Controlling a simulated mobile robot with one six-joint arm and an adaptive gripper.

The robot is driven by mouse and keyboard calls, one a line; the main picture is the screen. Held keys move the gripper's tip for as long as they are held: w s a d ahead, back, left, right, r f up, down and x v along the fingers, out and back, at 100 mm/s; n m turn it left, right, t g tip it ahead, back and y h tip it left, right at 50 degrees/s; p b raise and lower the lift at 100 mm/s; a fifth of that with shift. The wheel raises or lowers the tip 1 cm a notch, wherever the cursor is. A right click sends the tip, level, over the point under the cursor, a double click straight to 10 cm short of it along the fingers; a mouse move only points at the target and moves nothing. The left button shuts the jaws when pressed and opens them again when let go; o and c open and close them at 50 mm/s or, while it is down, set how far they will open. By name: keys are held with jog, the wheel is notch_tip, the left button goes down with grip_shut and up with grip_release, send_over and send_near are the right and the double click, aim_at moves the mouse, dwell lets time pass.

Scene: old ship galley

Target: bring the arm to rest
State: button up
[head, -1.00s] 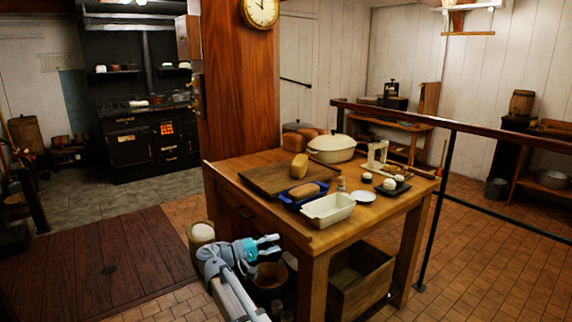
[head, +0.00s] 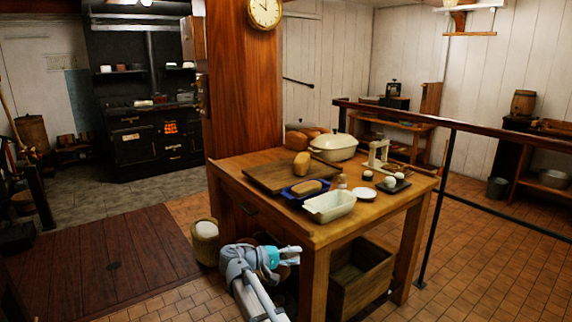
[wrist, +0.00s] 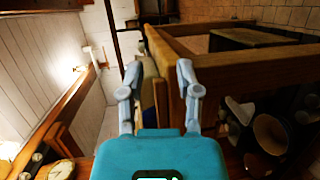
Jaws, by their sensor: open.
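My gripper (head: 290,254) is open and empty in the head view, low beside the near left corner of the wooden table (head: 262,220). In the wrist view, its two fingers (wrist: 158,82) stand apart with nothing held between them. My arm rises from the bottom edge of the head view. The wrist view looks tilted, with a wooden table edge (wrist: 225,45) close beyond the right finger.
On the table are a cutting board (head: 277,177) with a loaf, a blue tin (head: 304,190), a cream dish (head: 328,207) and a dark tray (head: 394,185). A wooden crate (head: 360,278) sits beneath. A barrel-like container (head: 205,243) stands left. A railing (head: 452,125) runs right.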

jog(key=s+d+f+m+g+y, duration=0.1)
jog(key=s+d+f+g+y, duration=0.2)
jog(key=s+d+f+y, duration=0.55)
jog(key=shift+s+d+f+m+g+y, duration=0.7)
jog(key=shift+s+d+f+y, duration=0.95)
jog(key=shift+s, duration=1.2)
jog(key=shift+s+d+f+m+g+y, duration=0.4)
jog(key=shift+s+d+f+m+y, duration=0.5)
jog(key=shift+s+d+f+y, duration=1.3)
notch_tip(320, 180, up, 19)
jog(key=s+a+p, duration=0.1)
jog(key=p, duration=1.7)
jog(key=shift+a+h, duration=0.35)
jog(key=shift+h, duration=0.05)
